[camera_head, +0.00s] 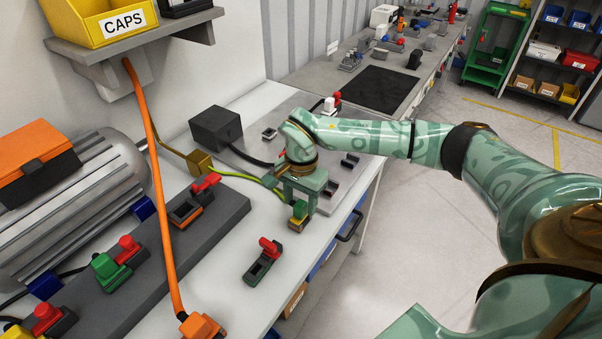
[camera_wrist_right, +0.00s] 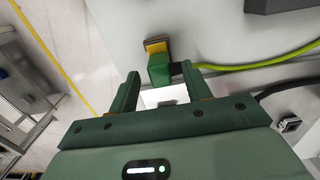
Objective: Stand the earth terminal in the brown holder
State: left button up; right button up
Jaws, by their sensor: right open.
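The earth terminal (camera_head: 298,218) is a small green block with a yellow end on the pale bench top. A yellow-green cable (camera_head: 235,175) runs to it. My right gripper (camera_head: 299,200) is open over it. In the right wrist view the terminal (camera_wrist_right: 158,67) lies just beyond and between the open fingertips (camera_wrist_right: 160,88); I see no grip on it. A dark holder with an orange-brown edge (camera_head: 190,213) and a raised red lever sits on the grey rail; I take it as the brown holder. My left gripper is not in view.
A loose dark holder with a red lever (camera_head: 263,262) lies on the bench front. An orange cable (camera_head: 160,180) hangs across the rail (camera_head: 150,300). A brass-coloured block (camera_head: 200,162) and a black box (camera_head: 215,128) stand behind. Bare bench lies between rail and terminal.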

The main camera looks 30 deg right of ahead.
notch_tip(320, 180, up, 14)
jog(key=r+p, duration=0.1)
jog(key=p, duration=0.1)
notch_tip(320, 180, up, 5)
jog(key=p, duration=0.6)
send_over(302, 202)
jog(key=shift+f, duration=0.2)
jog(key=shift+w, duration=0.1)
